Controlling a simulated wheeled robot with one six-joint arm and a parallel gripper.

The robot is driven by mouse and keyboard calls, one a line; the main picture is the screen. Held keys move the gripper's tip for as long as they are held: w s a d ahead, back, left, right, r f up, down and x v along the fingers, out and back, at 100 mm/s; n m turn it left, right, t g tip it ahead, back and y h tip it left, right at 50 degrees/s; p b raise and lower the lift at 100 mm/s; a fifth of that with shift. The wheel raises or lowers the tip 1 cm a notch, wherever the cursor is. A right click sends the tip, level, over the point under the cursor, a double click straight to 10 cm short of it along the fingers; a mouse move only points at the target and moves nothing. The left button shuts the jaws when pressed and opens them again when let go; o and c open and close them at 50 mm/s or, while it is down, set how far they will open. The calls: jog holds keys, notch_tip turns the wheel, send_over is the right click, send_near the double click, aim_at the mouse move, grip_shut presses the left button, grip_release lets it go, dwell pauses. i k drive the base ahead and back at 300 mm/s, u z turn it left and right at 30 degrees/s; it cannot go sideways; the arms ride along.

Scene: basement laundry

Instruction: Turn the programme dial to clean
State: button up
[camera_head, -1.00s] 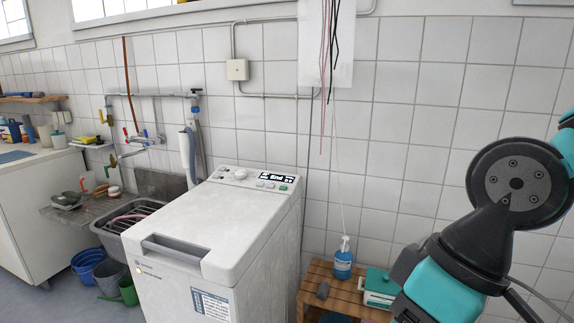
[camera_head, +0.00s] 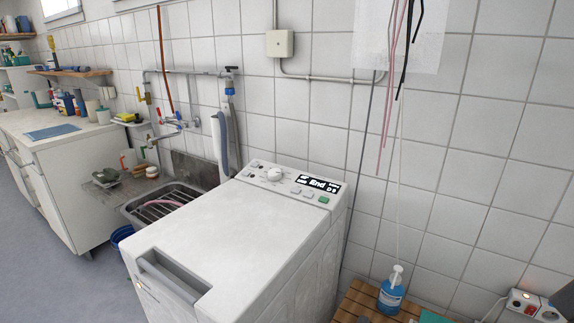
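The programme dial (camera_head: 274,174) is a round white knob on the sloped control panel at the back of the white top-loading washing machine (camera_head: 215,232). Small dark marks sit to its left; which mark it points at is too small to tell. The display (camera_head: 319,184) right of the dial is lit and reads "End". Several small buttons lie below it, one of them green (camera_head: 324,200). The lid is shut, with a grey handle recess (camera_head: 172,275) at its front. My gripper is not in view.
A sink (camera_head: 170,205) with a drying rack and a worktop (camera_head: 50,135) stand left. A slatted wooden stand (camera_head: 357,300) with a blue pump bottle (camera_head: 391,292) is right. Cords (camera_head: 388,90) hang on the tiled wall. Floor at lower left is clear.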

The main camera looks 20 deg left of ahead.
aim_at(274, 174)
jog(key=u, duration=0.3)
jog(key=i, duration=0.65)
jog(key=u, duration=0.9)
jog(key=i, duration=0.3)
jog(key=u, duration=0.25)
